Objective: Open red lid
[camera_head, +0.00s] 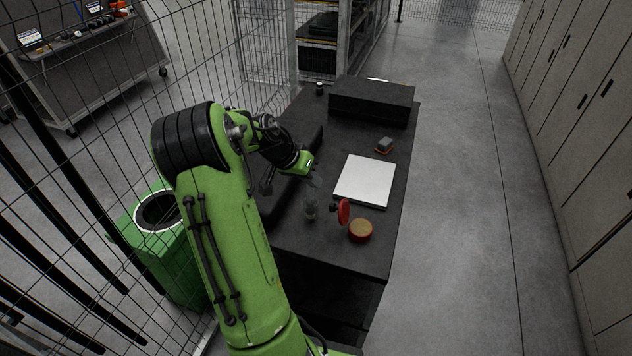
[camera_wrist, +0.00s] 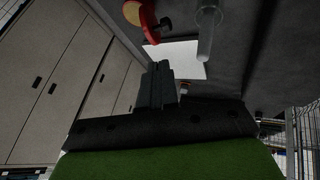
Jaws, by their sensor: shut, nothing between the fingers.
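The red lid (camera_head: 344,211) is a disc with a dark knob, standing steeply tilted beside a round red-rimmed container with a yellowish top (camera_head: 360,231) near the table's front. I cannot tell if they touch. In the wrist view the lid (camera_wrist: 159,29) overlaps the container (camera_wrist: 139,13) at the top. My gripper (camera_head: 314,181) is above the table, behind and left of the lid and apart from it. Its fingers (camera_wrist: 158,70) are shut and empty in the wrist view.
A clear glass vessel (camera_head: 310,208) stands left of the lid. A white square plate (camera_head: 365,180) lies behind it, with a small grey-and-orange block (camera_head: 384,146) farther back. A long black box (camera_head: 371,101) stands at the table's far end. A green bin (camera_head: 143,247) is left.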

